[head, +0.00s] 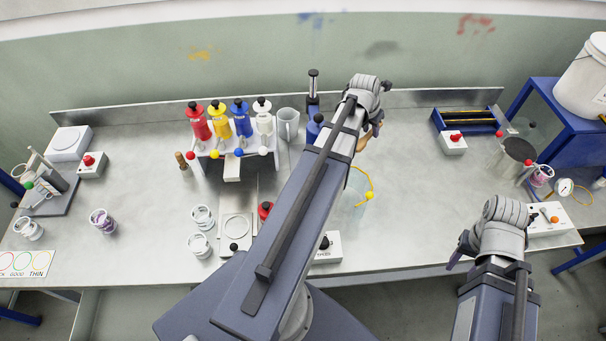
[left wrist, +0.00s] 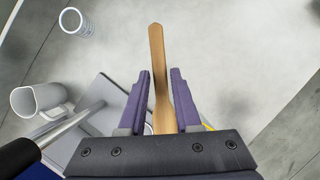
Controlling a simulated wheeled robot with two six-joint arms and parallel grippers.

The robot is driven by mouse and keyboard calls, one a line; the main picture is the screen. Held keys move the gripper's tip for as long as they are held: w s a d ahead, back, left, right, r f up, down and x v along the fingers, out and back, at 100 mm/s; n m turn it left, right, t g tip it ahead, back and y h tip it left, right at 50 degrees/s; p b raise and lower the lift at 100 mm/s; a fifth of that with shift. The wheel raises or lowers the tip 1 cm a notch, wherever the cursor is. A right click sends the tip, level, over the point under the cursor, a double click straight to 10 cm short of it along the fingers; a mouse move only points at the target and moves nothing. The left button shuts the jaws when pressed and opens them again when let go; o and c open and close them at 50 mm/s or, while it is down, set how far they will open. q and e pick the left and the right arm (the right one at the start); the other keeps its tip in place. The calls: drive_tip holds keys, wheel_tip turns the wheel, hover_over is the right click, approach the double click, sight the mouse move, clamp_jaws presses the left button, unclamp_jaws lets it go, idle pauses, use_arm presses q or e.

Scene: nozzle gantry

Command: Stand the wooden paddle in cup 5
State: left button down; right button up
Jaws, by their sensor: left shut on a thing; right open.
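My left gripper (head: 369,132) is at the back of the bench, right of centre. It is shut on the wooden paddle (left wrist: 157,45), which stands out beyond the purple fingers in the left wrist view. In the head view only a small piece of the paddle (head: 361,144) shows beside the wrist. Small cups stand on the bench: two white ones (head: 202,217) (head: 199,245) left of centre, and purple-filled ones at left (head: 103,221) and right (head: 541,176). I cannot read which is cup 5. My right gripper (head: 462,252) is open and empty over the front right edge.
Red, yellow, blue and white bottles (head: 221,120) stand on a rack at the back. A grey jug (head: 288,124) is beside them. A clear round container with a yellow handle (head: 369,183) lies below my left gripper. Bare bench (head: 415,200) lies right of it.

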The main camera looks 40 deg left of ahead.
sight(362, 169)
use_arm(q)
wheel_tip(362, 169, down, 18)
drive_tip(key=b, duration=1.8)
drive_tip(key=shift+f, duration=0.1)
drive_tip(key=shift+f, duration=0.15)
drive_tip(key=c, duration=0.6)
unclamp_jaws()
drive_tip(key=p+v, duration=1.1)
drive_tip(key=v, duration=0.1)
drive_tip(key=shift+r, duration=0.35)
drive_tip(key=shift+f, duration=0.1)
